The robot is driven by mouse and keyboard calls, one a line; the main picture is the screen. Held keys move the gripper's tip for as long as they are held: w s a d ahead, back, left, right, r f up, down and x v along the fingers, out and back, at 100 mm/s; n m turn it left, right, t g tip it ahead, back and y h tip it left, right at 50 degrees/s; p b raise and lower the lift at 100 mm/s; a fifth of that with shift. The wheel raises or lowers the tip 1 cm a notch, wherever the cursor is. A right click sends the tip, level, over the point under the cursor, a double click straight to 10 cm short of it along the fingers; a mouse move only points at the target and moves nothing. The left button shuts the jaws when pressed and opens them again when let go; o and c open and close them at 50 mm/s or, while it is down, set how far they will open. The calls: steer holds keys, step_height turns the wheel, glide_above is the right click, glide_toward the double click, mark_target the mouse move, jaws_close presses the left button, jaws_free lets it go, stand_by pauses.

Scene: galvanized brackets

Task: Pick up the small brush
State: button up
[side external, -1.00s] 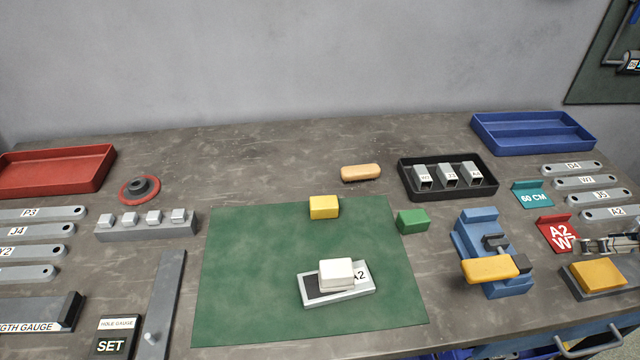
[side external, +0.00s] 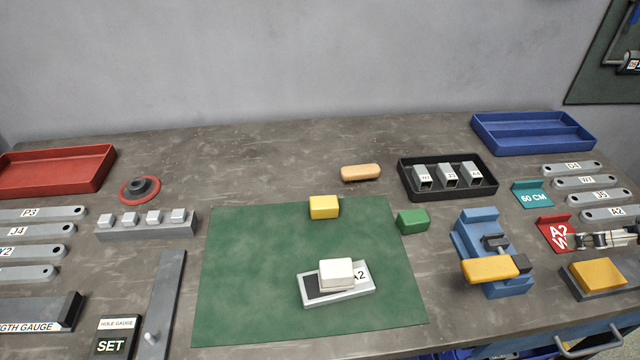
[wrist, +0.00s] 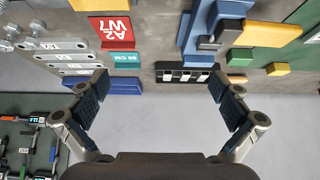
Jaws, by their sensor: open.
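No bristles show plainly, so I cannot tell for certain which thing is the small brush. The likeliest is a small tan, rounded, wood-like piece (side external: 361,172) lying on the bench behind the green mat, left of the black tray; it also shows in the wrist view (wrist: 237,79) near the right finger. My gripper (side external: 606,239) shows only in part at the right edge of the side view, by the red A2 W7 sign, far right of the tan piece. In the wrist view my gripper (wrist: 158,92) has its fingers wide apart with nothing between them.
The black tray (side external: 449,192) holds several metal brackets. A blue fixture (side external: 489,235) with a yellow handle stands between my gripper and the mat (side external: 250,270). Yellow (side external: 324,207) and green (side external: 412,221) blocks lie near the tan piece. The bench behind is clear.

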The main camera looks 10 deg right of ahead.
steer(key=w+a+r, duration=0.5)
steer(key=w+r, duration=0.1)
steer(key=w, duration=0.5)
steer(key=g, duration=0.2)
glide_above(361, 170)
steer(key=s, duration=0.2)
steer(key=shift+n, duration=0.4)
steer(key=f, duration=1.4)
steer(key=shift+d+f, duration=0.15)
steer(key=shift+d, duration=0.05)
steer(key=shift+s+a+x, duration=0.1)
steer(key=shift+s+x, duration=0.05)
steer(key=shift+x, duration=1.15)
steer(key=shift+s+a+x, duration=0.1)
steer(key=shift+x, duration=1.2)
steer(key=shift+f, duration=0.15)
steer(key=shift+c, duration=0.3)
steer(key=c, duration=0.8)
